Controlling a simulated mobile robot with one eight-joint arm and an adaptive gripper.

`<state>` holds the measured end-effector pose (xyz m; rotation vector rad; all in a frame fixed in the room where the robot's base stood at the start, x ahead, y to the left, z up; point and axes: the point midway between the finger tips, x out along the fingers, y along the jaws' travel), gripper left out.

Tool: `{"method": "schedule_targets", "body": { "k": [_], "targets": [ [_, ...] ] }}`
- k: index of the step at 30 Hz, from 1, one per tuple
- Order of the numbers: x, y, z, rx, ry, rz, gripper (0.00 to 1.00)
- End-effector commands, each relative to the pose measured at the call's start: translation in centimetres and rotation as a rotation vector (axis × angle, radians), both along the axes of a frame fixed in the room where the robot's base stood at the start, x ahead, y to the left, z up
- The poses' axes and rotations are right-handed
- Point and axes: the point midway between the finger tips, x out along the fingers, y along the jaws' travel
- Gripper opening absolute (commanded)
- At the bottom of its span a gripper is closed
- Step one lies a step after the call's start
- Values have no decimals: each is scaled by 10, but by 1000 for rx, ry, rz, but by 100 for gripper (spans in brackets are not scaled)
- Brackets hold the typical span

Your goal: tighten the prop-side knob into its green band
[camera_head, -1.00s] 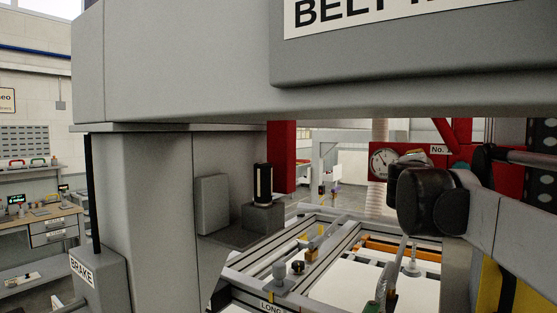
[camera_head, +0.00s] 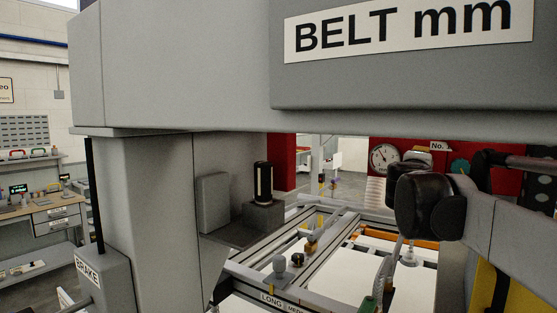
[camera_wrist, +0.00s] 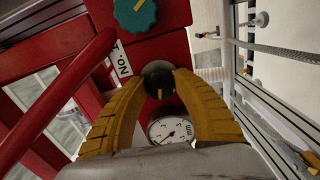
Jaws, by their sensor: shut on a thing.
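A round black knob (camera_wrist: 159,82) with a yellow mark sits on a red panel in the wrist view. My gripper (camera_wrist: 160,76) is shut on it, with its yellow curved fingers on either side. No lettering in view says whether this is the prop-side knob. A round dial gauge (camera_wrist: 170,131) with a white face is just below the knob, partly hidden by my gripper. The gauge also shows in the head view (camera_head: 383,157). I cannot make out a green band on it. In the head view my arm hides the black knob.
A teal knob (camera_wrist: 134,13) with a yellow mark is on the same panel, above the held knob. A red bar (camera_wrist: 62,95) runs beside my gripper on the left. A grey overhead beam (camera_head: 190,70) with a BELT mm sign (camera_head: 410,28) crosses the head view above a railed frame.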

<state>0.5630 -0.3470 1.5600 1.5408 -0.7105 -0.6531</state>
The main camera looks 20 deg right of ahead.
Motion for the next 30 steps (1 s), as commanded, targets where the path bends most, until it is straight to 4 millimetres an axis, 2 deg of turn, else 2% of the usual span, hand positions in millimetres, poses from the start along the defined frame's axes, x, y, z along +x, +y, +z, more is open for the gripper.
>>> {"method": "schedule_targets", "body": {
  "k": [2, 3, 5, 17, 20, 30],
  "targets": [
    [0, 0, 0, -1, 1, 0, 3],
    [0, 0, 0, -1, 1, 0, 39],
    [0, 0, 0, -1, 1, 0, 57],
    [-4, 5, 0, -1, 1, 1, 57],
    [-14, 17, 0, -1, 1, 1, 57],
    [-62, 74, 0, -1, 1, 4, 57]
  ]
}}
